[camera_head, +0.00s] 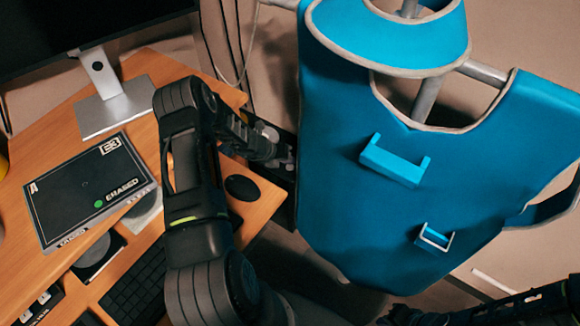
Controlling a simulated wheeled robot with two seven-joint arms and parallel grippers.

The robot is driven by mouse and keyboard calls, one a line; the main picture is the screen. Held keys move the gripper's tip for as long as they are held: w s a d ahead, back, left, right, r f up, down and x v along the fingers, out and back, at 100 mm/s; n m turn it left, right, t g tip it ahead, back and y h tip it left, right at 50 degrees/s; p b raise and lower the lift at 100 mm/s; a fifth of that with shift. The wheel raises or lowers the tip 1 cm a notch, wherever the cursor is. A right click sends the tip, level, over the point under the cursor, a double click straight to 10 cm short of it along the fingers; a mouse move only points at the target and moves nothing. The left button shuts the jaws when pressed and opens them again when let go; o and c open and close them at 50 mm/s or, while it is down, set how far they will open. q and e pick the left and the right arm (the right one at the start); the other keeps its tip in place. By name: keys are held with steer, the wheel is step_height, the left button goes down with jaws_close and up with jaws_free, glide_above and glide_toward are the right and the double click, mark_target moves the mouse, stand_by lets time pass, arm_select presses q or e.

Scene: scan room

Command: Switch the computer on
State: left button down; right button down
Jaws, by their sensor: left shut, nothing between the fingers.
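My left arm rises over the desk and bends to the right. My left gripper (286,156) is shut and empty, beyond the desk's right edge. It is in front of a dark box-like unit (283,177) beside the desk, which may be the computer. My arm and gripper hide much of this unit. No power button can be made out, and I cannot tell whether the fingers touch the unit. The monitor (75,25) at the top left has a dark screen. Part of my right arm shows at the bottom right, and its gripper's state cannot be made out.
A blue apron (340,150) hangs on a stand close to the right of my left gripper. The wooden desk (140,65) carries a black mouse (242,188), a keyboard (135,290) and a dark folder-like panel (85,190). Cables hang behind the desk.

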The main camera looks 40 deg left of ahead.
mark_target(289, 168)
arm_select(q)
steer(key=shift+f, duration=0.1)
steer(key=shift+f+b, duration=0.3)
steer(key=shift+b, duration=0.1)
steer(key=shift+f+b, duration=0.4)
steer(key=shift+f, duration=0.05)
stand_by(0.5)
stand_by(0.4)
steer(key=shift+r+p, duration=0.7)
steer(key=shift+r, duration=0.15)
step_height(289, 168, up, 5)
steer(key=p, duration=0.4)
stand_by(0.8)
